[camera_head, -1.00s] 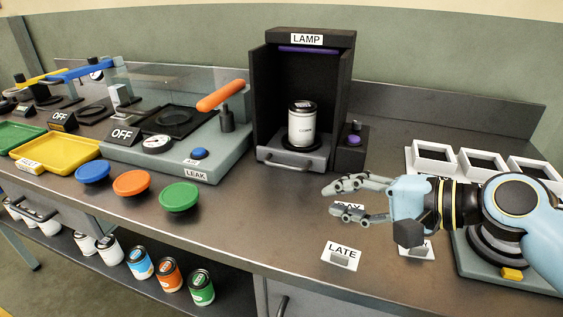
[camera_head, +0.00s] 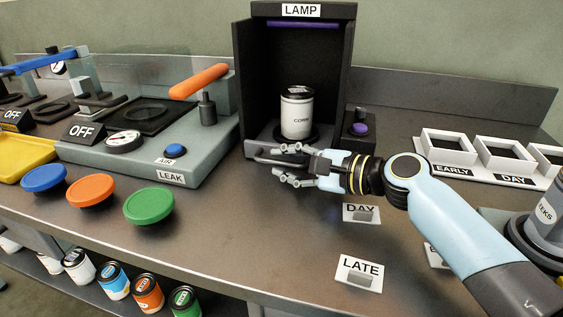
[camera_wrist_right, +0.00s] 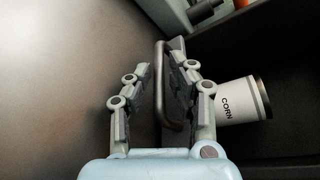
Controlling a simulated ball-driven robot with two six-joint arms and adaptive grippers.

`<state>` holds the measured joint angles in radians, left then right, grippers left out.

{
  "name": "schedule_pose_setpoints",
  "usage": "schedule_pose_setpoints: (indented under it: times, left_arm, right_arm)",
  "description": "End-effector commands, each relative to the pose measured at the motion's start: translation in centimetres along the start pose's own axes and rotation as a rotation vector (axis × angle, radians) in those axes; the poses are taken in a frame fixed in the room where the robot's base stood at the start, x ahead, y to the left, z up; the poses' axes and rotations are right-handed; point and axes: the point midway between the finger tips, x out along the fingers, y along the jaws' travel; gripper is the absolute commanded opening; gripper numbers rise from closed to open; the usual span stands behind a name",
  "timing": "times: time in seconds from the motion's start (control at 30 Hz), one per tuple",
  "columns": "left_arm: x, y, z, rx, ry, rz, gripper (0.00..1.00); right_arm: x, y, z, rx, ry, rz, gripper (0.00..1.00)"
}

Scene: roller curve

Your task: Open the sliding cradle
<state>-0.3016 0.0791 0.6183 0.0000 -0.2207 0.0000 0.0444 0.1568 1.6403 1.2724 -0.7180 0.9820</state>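The sliding cradle (camera_head: 252,142) is a dark grey tray in the base of the black LAMP box, and looks pushed in. A white CORN can (camera_head: 297,114) stands upright on it. My right gripper (camera_head: 270,166) is at the cradle's front, its fingers hiding most of the handle. In the right wrist view the grey bar handle (camera_wrist_right: 160,88) lies between the two open fingers (camera_wrist_right: 160,68); a gap shows on the left finger's side, and contact on the other side cannot be told. My left gripper is out of view.
A small black block with a purple button (camera_head: 359,129) stands right of the box. The LEAK station (camera_head: 140,160) is on the left. DAY (camera_head: 361,213) and LATE (camera_head: 359,272) label stands are near the front. Clear bench (camera_head: 240,235) lies before the box.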

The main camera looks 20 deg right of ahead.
Motion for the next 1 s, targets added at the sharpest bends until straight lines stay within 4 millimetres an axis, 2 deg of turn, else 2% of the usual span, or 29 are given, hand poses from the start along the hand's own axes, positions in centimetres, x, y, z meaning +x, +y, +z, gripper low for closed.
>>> schedule_pose_setpoints:
  times: [0.13,0.4,0.57,0.6,1.0]
  left_arm:
    - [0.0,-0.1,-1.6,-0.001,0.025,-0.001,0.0]
    - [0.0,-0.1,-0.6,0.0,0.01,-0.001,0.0]
    - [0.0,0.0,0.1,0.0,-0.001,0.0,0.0]
    - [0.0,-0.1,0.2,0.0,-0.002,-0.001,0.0]
    - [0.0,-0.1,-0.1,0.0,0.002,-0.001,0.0]
  right_arm:
    - [1.1,0.0,0.0,-0.001,-0.001,0.001,0.21]
    - [1.2,0.1,0.0,-0.002,0.0,0.002,0.21]
    - [1.2,0.1,0.0,-0.002,0.0,0.002,0.01]
    - [1.2,0.1,0.0,-0.002,0.0,0.002,0.0]
    - [1.1,0.1,0.1,-0.001,0.0,0.002,0.0]
